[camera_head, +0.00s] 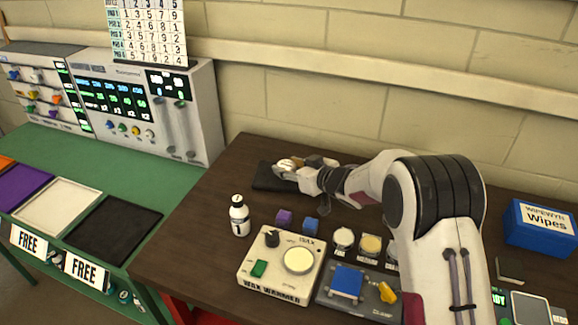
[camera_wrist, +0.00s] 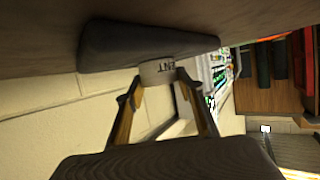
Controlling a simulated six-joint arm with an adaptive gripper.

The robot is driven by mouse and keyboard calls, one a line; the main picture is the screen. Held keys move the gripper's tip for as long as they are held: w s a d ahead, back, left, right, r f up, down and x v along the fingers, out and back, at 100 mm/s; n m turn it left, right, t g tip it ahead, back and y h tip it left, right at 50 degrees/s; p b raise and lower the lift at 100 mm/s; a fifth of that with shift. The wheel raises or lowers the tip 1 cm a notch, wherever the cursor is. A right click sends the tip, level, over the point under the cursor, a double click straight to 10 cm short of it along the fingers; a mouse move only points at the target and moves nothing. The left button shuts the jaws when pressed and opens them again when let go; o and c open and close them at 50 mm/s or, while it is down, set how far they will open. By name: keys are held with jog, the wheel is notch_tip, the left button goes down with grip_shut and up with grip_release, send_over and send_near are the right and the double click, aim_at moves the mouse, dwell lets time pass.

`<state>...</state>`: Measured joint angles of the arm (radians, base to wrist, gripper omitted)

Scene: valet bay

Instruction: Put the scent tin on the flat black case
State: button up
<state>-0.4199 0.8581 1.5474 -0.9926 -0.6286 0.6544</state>
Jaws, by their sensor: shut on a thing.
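The flat black case (camera_head: 264,179) lies on the dark brown table near its back left edge, partly hidden behind my gripper; it also shows in the wrist view (camera_wrist: 110,45). My gripper (camera_head: 290,168) is over the case. The tin is right at the face of the case, touching or very nearly so. In the head view the tin (camera_head: 287,163) is mostly covered by the fingers.
A white bottle (camera_head: 239,216), a purple cube (camera_head: 284,217) and a blue cube (camera_head: 310,225) stand in front of the case. The wax warmer (camera_head: 262,284) is nearer. A blue wipes box (camera_head: 540,228) is at right. The wall runs close behind the table.

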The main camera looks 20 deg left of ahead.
jog(key=o, duration=1.1)
jog(key=shift+r, duration=0.1)
jog(key=shift+s+d+r, duration=0.3)
jog(key=shift+d, duration=0.25)
jog(key=shift+v, duration=5.35)
